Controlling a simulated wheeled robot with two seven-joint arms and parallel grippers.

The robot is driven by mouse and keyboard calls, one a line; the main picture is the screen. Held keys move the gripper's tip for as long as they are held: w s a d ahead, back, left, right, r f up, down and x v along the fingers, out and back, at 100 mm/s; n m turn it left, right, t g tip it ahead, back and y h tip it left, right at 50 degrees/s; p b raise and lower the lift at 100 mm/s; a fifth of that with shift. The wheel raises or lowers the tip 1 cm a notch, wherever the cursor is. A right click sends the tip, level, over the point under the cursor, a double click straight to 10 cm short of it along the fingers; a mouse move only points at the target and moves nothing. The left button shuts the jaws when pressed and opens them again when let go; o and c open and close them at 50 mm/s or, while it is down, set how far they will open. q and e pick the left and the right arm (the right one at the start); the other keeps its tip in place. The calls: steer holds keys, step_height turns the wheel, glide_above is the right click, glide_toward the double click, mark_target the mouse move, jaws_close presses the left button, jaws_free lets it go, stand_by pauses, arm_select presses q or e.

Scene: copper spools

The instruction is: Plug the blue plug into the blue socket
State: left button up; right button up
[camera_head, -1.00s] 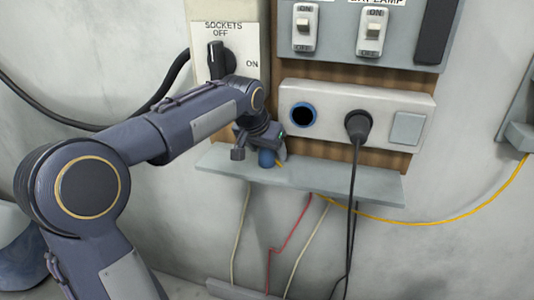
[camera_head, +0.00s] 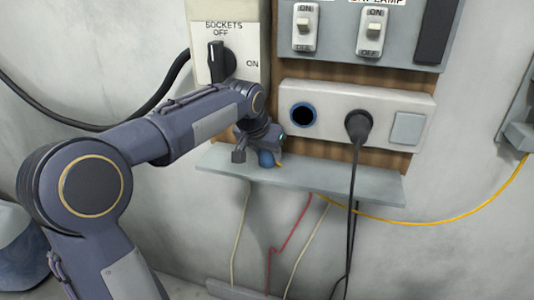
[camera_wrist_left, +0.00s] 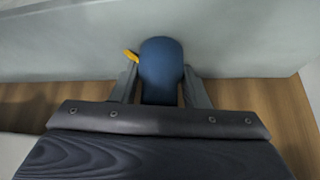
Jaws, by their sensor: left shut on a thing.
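The blue plug (camera_head: 266,158) is between the fingers of my left gripper (camera_head: 262,152), low over the grey shelf, left of and below the socket. In the left wrist view the blue plug (camera_wrist_left: 160,68) sits between the two fingers of the left gripper (camera_wrist_left: 160,88), which is shut on it. A yellow bit shows beside the left finger there. The blue socket (camera_head: 303,115) is a blue-ringed dark round hole at the left of the white socket panel, and nothing is in it. The plug's front end is not clearly seen. My right gripper is not in view.
A black plug (camera_head: 358,125) with a hanging cable sits in the panel's middle, right of the blue socket. The grey shelf (camera_head: 340,186) juts out below. A rotary switch (camera_head: 217,60) is on the box above left. A yellow cable (camera_head: 440,221) hangs at the right.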

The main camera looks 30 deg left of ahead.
arm_select(q)
steer(key=shift+r, duration=0.15)
steer(key=shift+r, duration=0.25)
steer(key=s+b, duration=0.2)
steer(key=s, duration=1.6)
steer(key=shift+d+r, duration=0.35)
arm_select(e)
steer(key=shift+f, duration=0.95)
